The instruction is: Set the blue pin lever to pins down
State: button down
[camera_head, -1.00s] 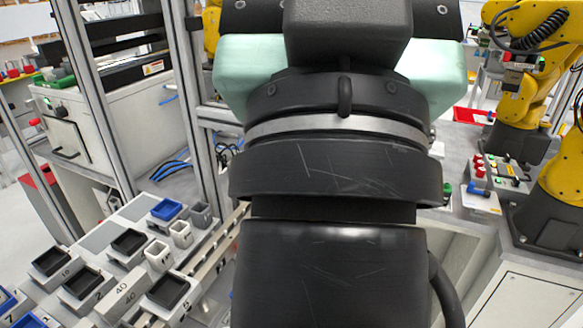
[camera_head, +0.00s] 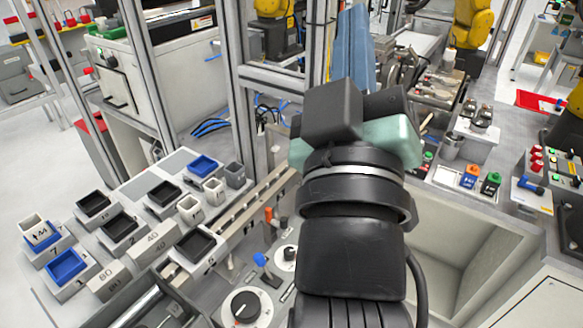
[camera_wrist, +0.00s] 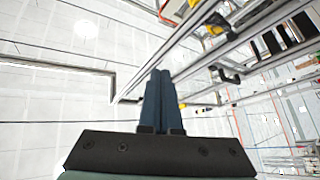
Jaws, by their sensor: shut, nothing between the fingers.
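The blue pin lever (camera_head: 261,259) stands on a grey control panel at the lower middle of the head view, left of my arm. Its knob leans to the upper left, and I cannot tell from this view whether the pins are up or down. My gripper (camera_head: 355,14) points upward, high above and well away from the lever. Its dark blue fingers also show in the wrist view (camera_wrist: 160,74), closed together with nothing between them. The wrist view faces the ceiling and frame, and the lever is not in it.
A round black dial (camera_head: 246,306) sits just below the lever, and an orange-topped lever (camera_head: 268,216) stands behind it. Black and blue trays (camera_head: 195,242) fill the left bench. An upright metal frame post (camera_head: 233,90) stands behind. An open pale bin (camera_head: 440,235) lies right of my arm.

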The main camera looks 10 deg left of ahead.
notch_tip(320, 180, down, 11)
jog(key=w+a+n+g+y, duration=0.1)
jog(key=w+a+n+g, duration=0.15)
jog(key=n, duration=0.25)
jog(key=n+g+y, duration=0.3)
jog(key=n+g, duration=0.6)
jog(key=n, duration=0.6)
send_near(263, 266)
jog(key=shift+s+a+r, duration=0.1)
jog(key=shift+s+a, duration=0.2)
jog(key=shift+a, duration=0.2)
jog(key=shift+s+a, duration=0.3)
jog(key=shift+a, duration=0.2)
jog(key=shift+w, duration=0.1)
jog(key=shift+w+a, duration=0.2)
jog(key=shift+w, duration=0.25)
jog(key=p+x, duration=0.2)
jog(key=x, duration=0.7)
jog(key=shift+f+m+b, duration=0.3)
jog(key=shift+f+b, duration=0.05)
jog(key=shift+b, duration=0.55)
